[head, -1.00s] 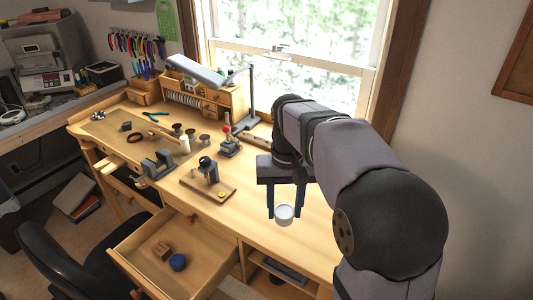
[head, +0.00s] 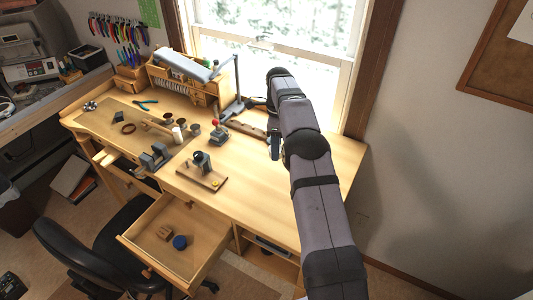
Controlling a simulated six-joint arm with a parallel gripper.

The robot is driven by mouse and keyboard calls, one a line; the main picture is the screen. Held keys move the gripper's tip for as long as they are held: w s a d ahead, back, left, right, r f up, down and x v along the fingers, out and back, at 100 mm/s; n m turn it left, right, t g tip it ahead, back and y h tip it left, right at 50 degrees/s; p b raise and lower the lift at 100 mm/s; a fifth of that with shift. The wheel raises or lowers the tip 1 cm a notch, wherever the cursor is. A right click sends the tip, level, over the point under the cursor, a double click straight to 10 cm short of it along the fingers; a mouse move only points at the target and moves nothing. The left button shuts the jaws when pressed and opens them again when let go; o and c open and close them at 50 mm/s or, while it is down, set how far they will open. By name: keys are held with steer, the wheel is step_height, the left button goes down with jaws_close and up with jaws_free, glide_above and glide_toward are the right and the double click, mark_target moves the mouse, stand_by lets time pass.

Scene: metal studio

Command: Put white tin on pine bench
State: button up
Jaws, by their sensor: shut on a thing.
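The pine bench (head: 250,204) is a light wooden desk under the window, with a wide bare top at its right. My gripper (head: 274,148) is over the back right part of the bench, near the window side. Only a dark blue finger shows beside my arm; the rest is hidden behind the arm. The white tin does not show now; it was between the fingers in the earlier head view. How high the gripper is above the bench top I cannot tell.
A lamp (head: 238,85) and a wooden organizer (head: 185,92) stand at the back. A red-topped tool (head: 219,134) and a wooden block with a device (head: 203,175) stand left of my gripper. An open drawer (head: 150,245) juts out in front. The bench's front right is clear.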

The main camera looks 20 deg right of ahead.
steer(key=m, duration=0.1)
steer(key=d+f+m+p, duration=0.1)
steer(key=m, duration=0.1)
steer(key=w+m+p, duration=0.1)
steer(key=shift+d+f, duration=0.35)
steer(key=shift+d, duration=0.05)
steer(key=shift+w+d+f+m+p, duration=0.1)
steer(key=shift+d+f+m+p, duration=0.1)
steer(key=shift+f+m+p, duration=0.3)
steer(key=shift+w+d+f+m+p, duration=0.1)
steer(key=shift+d+f+m+p, duration=0.1)
steer(key=shift+m, duration=0.5)
step_height(320, 180, down, 5)
steer(key=b, duration=0.6)
steer(key=shift+b, duration=0.35)
steer(key=shift+s, duration=0.1)
steer(key=o, duration=1.1)
steer(key=shift+f, duration=0.1)
steer(key=shift+c, duration=0.2)
